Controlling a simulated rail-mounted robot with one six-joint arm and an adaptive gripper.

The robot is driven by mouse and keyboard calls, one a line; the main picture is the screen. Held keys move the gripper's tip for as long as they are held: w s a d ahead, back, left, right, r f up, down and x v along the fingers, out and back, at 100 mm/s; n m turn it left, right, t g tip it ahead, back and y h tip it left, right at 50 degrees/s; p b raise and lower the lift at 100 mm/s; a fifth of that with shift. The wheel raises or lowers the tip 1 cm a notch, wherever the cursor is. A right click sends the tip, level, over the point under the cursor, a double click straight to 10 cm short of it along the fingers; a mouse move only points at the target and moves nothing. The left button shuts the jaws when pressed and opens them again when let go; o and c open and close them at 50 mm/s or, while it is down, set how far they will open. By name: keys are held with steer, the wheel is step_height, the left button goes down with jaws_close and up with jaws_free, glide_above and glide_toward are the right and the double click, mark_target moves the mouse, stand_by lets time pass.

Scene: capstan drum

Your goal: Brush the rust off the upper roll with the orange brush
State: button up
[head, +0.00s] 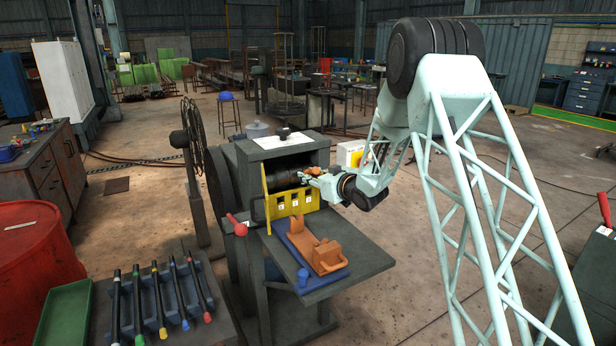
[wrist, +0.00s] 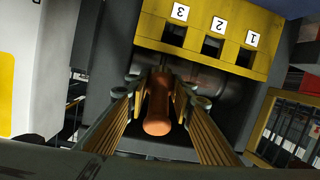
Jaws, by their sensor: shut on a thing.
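The orange brush (wrist: 157,108) is between the fingers of my gripper (wrist: 158,92) in the wrist view, with its handle pointing toward the camera. In the head view my gripper (head: 322,177) is at the open front of the machine, and a bit of orange (head: 313,171) shows beside it. A dark roll (head: 286,178) lies inside the machine behind the yellow numbered guard (head: 291,203). In the wrist view, part of a roll (wrist: 206,84) shows beyond the fingers. The bristles are hidden, so contact with the roll cannot be told.
A red-knobbed lever (head: 237,226) is at the left. A rack of dark rods (head: 160,300) and a red drum (head: 38,262) stand further left.

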mark_target(282, 178)
steer(key=shift+s, duration=0.1)
stand_by(0.5)
steer(key=shift+s+a, duration=0.45)
steer(key=shift+a, duration=0.45)
steer(key=shift+s+a, duration=0.4)
steer(key=shift+a, duration=0.45)
steer(key=shift+a, duration=0.15)
steer(key=shift+s+a, duration=0.45)
steer(key=shift+a, duration=0.4)
steer(key=shift+s+a, duration=0.45)
steer(key=shift+a, duration=0.35)
steer(key=shift+a, duration=0.1)
steer(key=shift+s+a, duration=0.25)
steer(key=shift+a, duration=0.1)
steer(key=shift+s+a, duration=0.4)
steer(key=shift+a, duration=0.25)
steer(key=shift+s+a, duration=0.4)
steer(key=shift+a, duration=0.25)
